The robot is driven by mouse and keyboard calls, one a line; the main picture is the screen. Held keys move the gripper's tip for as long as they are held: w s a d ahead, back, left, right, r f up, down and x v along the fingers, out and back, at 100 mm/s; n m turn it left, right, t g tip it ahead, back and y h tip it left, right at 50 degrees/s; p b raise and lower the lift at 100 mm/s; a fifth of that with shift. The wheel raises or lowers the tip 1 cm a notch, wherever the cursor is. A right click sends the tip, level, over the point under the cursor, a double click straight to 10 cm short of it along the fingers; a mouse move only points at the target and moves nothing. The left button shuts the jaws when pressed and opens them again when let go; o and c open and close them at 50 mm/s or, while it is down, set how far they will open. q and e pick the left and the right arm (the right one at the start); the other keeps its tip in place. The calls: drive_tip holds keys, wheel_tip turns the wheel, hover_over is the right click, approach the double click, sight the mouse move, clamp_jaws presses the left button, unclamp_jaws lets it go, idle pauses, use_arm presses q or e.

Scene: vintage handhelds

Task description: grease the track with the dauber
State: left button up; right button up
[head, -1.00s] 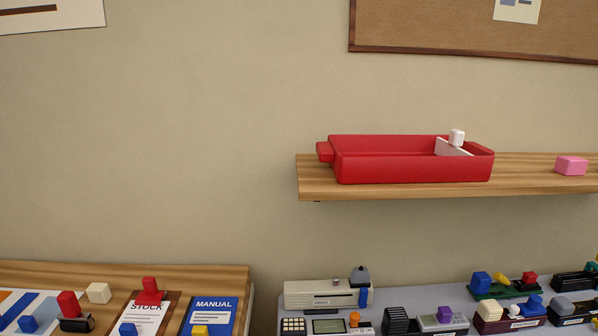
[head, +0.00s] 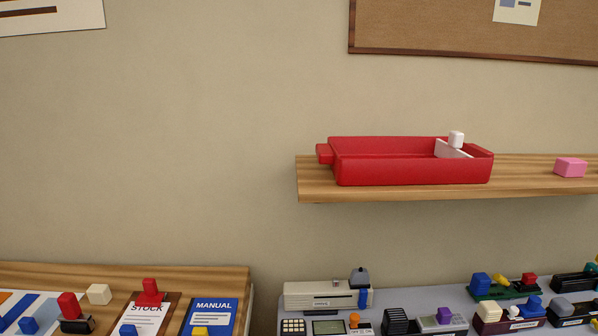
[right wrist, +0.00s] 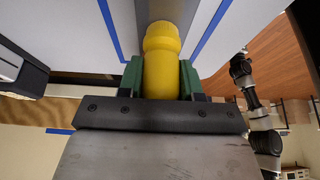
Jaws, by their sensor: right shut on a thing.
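My right gripper (right wrist: 161,82) shows in the right wrist view. Its green fingers are shut on a yellow rounded handle (right wrist: 161,50), which looks like the dauber's. I cannot make out the track in either view. Neither gripper shows in the head view.
A red tray (head: 410,172) with a white divider stands on the wooden shelf (head: 315,188), left of a pink block (head: 570,168). Below are a cream device (head: 305,295), several small handhelds, and a blue manual (head: 212,312) on a wooden top. The wall between is clear.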

drive_tip(key=shift+d, duration=1)
drive_tip(key=shift+d+f, duration=0.1)
drive_tip(key=shift+d+p, duration=0.3)
drive_tip(key=shift+d, duration=0.05)
drive_tip(key=shift+a+r+p, duration=0.2)
drive_tip(key=shift+a+p, duration=0.15)
drive_tip(key=shift+p, duration=0.05)
drive_tip(key=shift+a, duration=0.1)
drive_tip(key=shift+a+f, duration=0.1)
drive_tip(key=shift+a, duration=0.95)
drive_tip(key=shift+d, duration=0.15)
